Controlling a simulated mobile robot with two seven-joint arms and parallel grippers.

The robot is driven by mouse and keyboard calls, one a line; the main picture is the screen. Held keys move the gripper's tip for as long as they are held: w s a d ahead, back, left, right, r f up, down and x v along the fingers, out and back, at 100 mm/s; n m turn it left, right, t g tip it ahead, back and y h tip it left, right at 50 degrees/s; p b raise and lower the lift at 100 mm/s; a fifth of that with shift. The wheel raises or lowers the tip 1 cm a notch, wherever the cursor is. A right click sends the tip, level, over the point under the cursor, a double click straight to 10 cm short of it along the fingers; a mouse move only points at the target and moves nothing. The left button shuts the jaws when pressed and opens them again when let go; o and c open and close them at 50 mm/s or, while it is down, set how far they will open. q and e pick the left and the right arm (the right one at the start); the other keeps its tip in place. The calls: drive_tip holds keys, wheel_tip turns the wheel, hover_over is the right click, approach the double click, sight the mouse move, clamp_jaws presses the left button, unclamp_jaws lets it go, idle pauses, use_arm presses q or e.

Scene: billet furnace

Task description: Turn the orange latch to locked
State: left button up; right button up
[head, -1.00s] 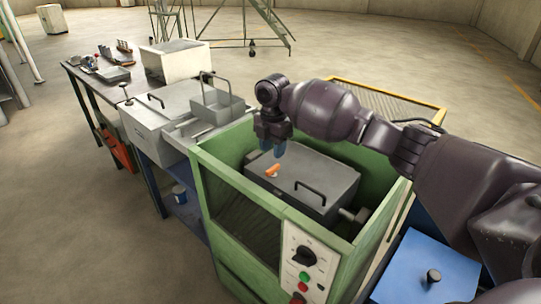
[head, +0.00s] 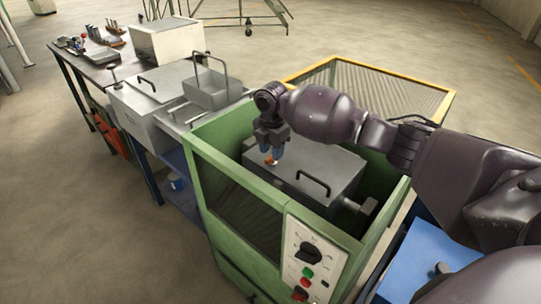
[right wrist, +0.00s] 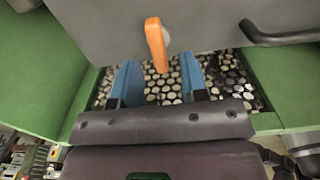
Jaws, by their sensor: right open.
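The orange latch (head: 271,161) is on the grey lid (head: 315,165) of the box inside the green machine. In the right wrist view the latch (right wrist: 156,46) is a short orange bar on a pale pivot, pointing down the picture toward my fingers. My right gripper (head: 272,153) is above the lid's left part, fingers down. Its blue fingertips (right wrist: 160,78) are apart, with the latch's lower end near the gap between them. In the head view the fingers partly cover the latch. I cannot tell whether they touch it. My left gripper is not in view.
A black lid handle (head: 314,184) stands right of the latch. Green walls (head: 225,180) surround the box, with a yellow-edged mesh guard (head: 395,85) behind. A control panel (head: 312,255) is in front. Several round billet ends (right wrist: 235,80) show below the lid edge.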

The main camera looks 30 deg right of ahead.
drive_tip(key=shift+f, duration=1.1)
drive_tip(key=shift+c, duration=0.4)
clamp_jaws()
drive_tip(key=shift+r, duration=0.1)
